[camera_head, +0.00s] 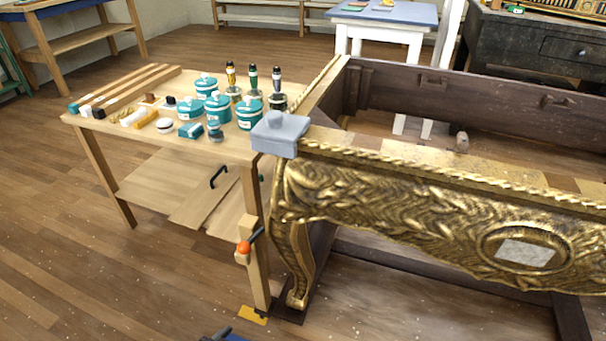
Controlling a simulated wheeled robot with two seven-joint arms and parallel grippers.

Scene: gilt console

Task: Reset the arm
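Neither of my grippers shows in the head view, and no part of my arms can be made out for certain. The gilt console (400,205) stands at the right, its carved gold front with an oval medallion (518,251) facing me.
A wooden worktable (215,145) stands left of the console, with teal jars (217,108), brushes (253,80) and wooden strips (130,88) on it. An orange knob (244,248) is at its front leg. The wooden floor (90,270) at front left is clear.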

